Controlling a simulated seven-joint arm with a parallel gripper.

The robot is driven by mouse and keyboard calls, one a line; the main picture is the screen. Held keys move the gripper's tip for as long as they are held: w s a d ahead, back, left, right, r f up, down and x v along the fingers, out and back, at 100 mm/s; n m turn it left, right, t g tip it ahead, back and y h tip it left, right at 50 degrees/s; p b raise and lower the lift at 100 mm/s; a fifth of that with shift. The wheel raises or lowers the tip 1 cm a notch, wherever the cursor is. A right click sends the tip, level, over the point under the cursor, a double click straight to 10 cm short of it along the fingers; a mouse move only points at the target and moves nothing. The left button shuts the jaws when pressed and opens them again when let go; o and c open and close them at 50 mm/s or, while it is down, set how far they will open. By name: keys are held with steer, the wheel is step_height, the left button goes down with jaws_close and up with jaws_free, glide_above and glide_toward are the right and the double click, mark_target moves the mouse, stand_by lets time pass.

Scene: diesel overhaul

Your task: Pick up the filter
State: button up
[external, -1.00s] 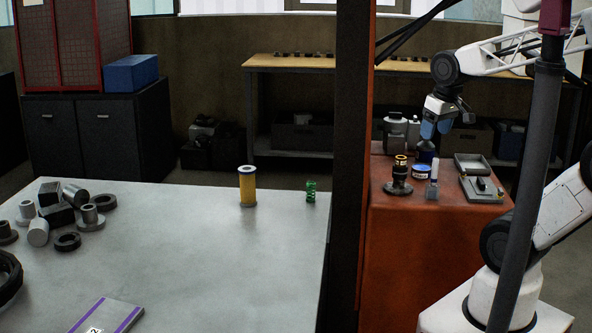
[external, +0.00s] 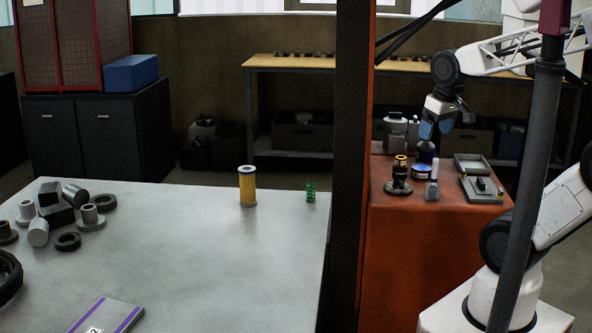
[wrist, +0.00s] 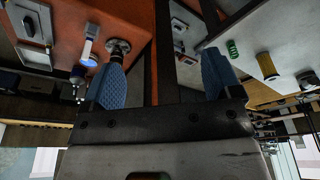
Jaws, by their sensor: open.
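The filter (external: 247,186) is a yellow cylinder with pale end caps. It stands upright near the far edge of the grey table in the external view. In the wrist view the filter (wrist: 267,66) shows at the upper right, beyond my right finger. My gripper (external: 436,131) is over the orange bench, well to the right of the filter and apart from it. In the wrist view my gripper (wrist: 160,82) has its two blue fingers wide apart, with nothing between them.
A green spring (external: 311,191) stands just right of the filter. A dark post (external: 350,150) rises between the grey table and the orange bench (external: 425,235). The bench holds a bottle, jars and a grey tray (external: 482,188). Metal parts (external: 62,208) crowd the table's left; its middle is clear.

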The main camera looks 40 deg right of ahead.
steer(key=w+n+t+h, duration=0.15)
steer(key=w+t, duration=0.25)
steer(key=w, duration=1.2)
steer(key=w+a+f+n+t+y, duration=0.1)
steer(key=w+a+n+t+y, duration=0.1)
steer(key=w+a, duration=0.35)
steer(key=w+a+f+n+t+y, duration=0.1)
steer(key=w+a+n+t, duration=0.15)
steer(key=w, duration=0.65)
steer(key=n+g+y, duration=0.7)
steer(key=n+y, duration=0.2)
steer(key=y, duration=0.3)
glide_toward(248, 176)
steer(key=shift+w+a+f, duration=0.6)
steer(key=shift+w+a, duration=0.2)
steer(key=shift+w, duration=0.1)
steer(key=shift+w+a+f, duration=0.65)
steer(key=shift+w+a, duration=0.2)
steer(key=shift+w, duration=0.1)
steer(key=shift+a+h, duration=0.15)
steer(key=shift+h, duration=0.1)
steer(key=shift+x, duration=2.35)
steer(key=shift+c, duration=0.3)
